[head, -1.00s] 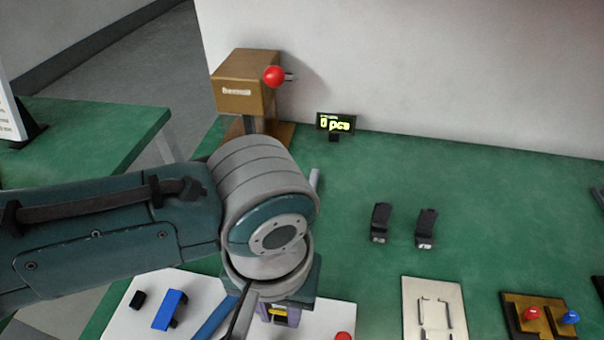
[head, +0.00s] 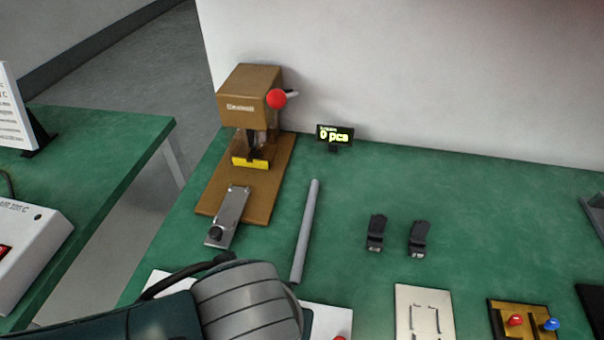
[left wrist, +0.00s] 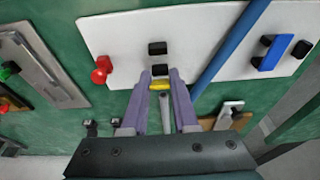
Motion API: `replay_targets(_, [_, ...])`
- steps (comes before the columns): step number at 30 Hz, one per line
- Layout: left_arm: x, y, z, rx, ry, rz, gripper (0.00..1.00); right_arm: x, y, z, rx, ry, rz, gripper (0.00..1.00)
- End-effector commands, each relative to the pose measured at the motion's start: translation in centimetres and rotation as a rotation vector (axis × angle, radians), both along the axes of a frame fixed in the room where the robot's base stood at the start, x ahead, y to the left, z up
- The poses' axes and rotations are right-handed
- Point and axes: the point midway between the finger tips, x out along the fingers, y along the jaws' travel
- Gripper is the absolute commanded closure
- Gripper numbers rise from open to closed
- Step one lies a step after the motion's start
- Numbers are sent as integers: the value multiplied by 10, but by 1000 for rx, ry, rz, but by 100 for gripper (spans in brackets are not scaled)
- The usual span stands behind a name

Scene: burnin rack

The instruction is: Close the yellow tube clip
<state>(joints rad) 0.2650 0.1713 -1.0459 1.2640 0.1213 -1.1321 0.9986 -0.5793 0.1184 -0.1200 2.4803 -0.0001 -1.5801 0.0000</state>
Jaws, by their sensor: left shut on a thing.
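The yellow clip (left wrist: 159,86) shows in the left wrist view as a small yellow piece between the purple fingertips of my left gripper (left wrist: 160,79). The gripper is shut on it, over the lower edge of the white board (left wrist: 120,38). A black block (left wrist: 160,70) sits just beyond the fingertips, and another black block (left wrist: 157,48) lies farther up. The fingers partly cover the clip, so I cannot tell how far its jaw is closed. The head view shows only part of my left arm, with the gripper hidden. My right gripper is in neither view.
A brown press (head: 249,97), a grey rod (head: 305,232), a counter reading 0 pcs (head: 335,134) and two black clamps (head: 376,233) stand behind.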

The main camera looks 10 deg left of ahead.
Motion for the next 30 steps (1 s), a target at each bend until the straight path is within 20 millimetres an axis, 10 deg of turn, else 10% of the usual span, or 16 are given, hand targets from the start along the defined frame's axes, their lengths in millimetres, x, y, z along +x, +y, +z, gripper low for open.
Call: replay_targets(30, [-12,0,-11,1,-383,1,100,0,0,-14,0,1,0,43])
